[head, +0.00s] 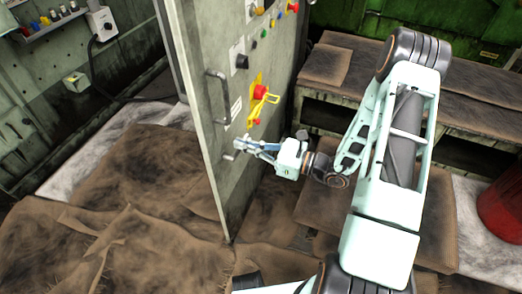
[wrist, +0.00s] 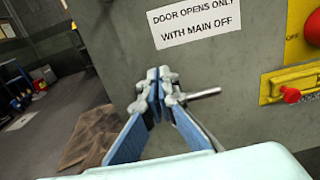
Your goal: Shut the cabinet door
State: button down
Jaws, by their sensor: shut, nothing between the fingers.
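The grey cabinet door (head: 215,60) stands upright in the middle of the head view, its edge jutting into the room; the cabinet's inside is hidden. A dark bar handle (head: 212,98) is on its face near the left edge. A small metal rod (head: 229,156) sticks out lower down and shows in the wrist view (wrist: 203,93). My gripper (head: 240,146) is shut and empty, in front of the door face near the rod. In the wrist view its fingertips (wrist: 157,90) are just left of the rod, below a white sign (wrist: 205,19); contact is unclear.
A yellow and red main switch (head: 261,96) sits on the door above my gripper. Brown cloths (head: 120,190) cover the floor at left. A bench (head: 400,90) stands behind my arm, and a red drum (head: 502,205) is at far right.

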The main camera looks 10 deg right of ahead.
jog(key=shift+x, duration=1.3)
